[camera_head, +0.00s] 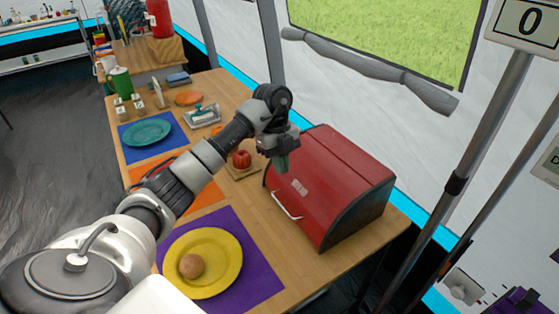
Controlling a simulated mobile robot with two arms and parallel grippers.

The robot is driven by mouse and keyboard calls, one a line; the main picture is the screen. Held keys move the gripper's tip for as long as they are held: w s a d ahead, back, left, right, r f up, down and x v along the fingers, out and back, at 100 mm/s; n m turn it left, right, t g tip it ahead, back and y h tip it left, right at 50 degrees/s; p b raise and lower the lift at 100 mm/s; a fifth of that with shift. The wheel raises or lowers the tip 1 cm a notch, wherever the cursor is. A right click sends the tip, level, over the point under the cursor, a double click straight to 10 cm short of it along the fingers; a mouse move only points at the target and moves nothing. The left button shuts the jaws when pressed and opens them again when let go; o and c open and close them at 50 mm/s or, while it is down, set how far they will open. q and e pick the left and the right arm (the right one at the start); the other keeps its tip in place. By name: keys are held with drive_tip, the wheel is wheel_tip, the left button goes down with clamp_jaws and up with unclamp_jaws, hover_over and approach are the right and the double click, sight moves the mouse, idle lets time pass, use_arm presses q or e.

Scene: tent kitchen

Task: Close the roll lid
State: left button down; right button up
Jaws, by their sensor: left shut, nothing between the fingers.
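A red bread box with a curved roll lid (325,182) stands on the right part of the wooden table. Its lid looks down over the front, with a light metal handle (287,205) low on the front. Whether a narrow gap is left at the bottom edge I cannot tell. My left gripper (281,163) is at the box's upper left front corner, pointing down, shut and empty. I cannot tell whether it touches the box. My right gripper is not in view.
A yellow plate (222,250) with a round brown item (192,266) sits on a purple mat (262,281) in front of the box. A red apple (241,159) lies on a small board behind my left arm. A metal pole (455,180) rises at the right.

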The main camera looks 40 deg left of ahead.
sight(282, 206)
use_arm(q)
drive_tip(key=x, duration=0.6)
drive_tip(key=a+x, duration=0.1)
drive_tip(key=x, duration=0.2)
drive_tip(key=shift+d+f, duration=0.1)
drive_tip(key=shift+f, duration=0.2)
drive_tip(key=shift+f+p, duration=0.3)
drive_tip(key=shift+f, duration=0.2)
drive_tip(key=shift+s+a+f+t+b, duration=0.1)
drive_tip(key=shift+s+f+t+b, duration=0.05)
drive_tip(key=shift+f, duration=0.2)
drive_tip(key=shift+s+a+f+t+b, duration=0.1)
drive_tip(key=shift+s+f+t+b, duration=0.1)
drive_tip(key=shift+f, duration=0.2)
drive_tip(key=shift+s+f+t, duration=0.25)
drive_tip(key=shift+f, duration=0.15)
